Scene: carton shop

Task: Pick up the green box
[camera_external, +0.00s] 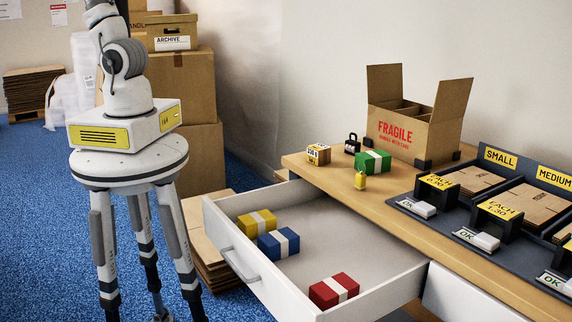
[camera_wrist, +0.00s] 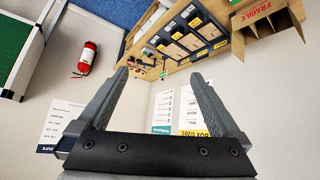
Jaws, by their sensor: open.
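The green box (camera_external: 372,162), with a white band, sits on the wooden tabletop near its left end, in front of the open FRAGILE carton (camera_external: 405,128). In the wrist view my gripper (camera_wrist: 158,75) is open, with its two fingers apart and nothing between them. The wrist camera looks across the room, with the carton (camera_wrist: 262,15) at the top right, and I cannot pick out the green box there. In the external view my arm stands on its base at the left, apart from the table, and the gripper is outside the picture.
An open drawer (camera_external: 213,217) holds a yellow box (camera_external: 257,223), a blue box (camera_external: 278,243) and a red box (camera_external: 334,291). A small carton (camera_external: 318,154), a black padlock-like item (camera_external: 352,143) and a yellow item (camera_external: 360,181) stand near the green box. Carton trays (camera_external: 470,181) fill the right.

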